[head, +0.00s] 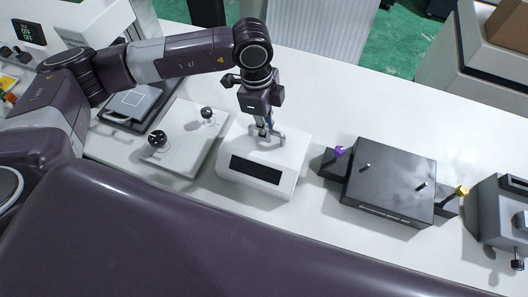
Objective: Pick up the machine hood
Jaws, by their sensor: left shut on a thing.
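The machine hood (289,178) looks like a white box with a dark rectangular window in its front face. It is in the middle of the head view, at or just over the white table. My left gripper (268,136) points down onto its top and is shut on a grey handle there. The fingers partly hide the handle. Whether the hood touches the table cannot be told. My right gripper is not in view.
A white plate with two black knobs (182,140) lies left of the hood. A black box (390,182) with purple and yellow side pieces stands to the right. A grey device (497,215) is at the far right. The table (325,95) is clear behind the hood.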

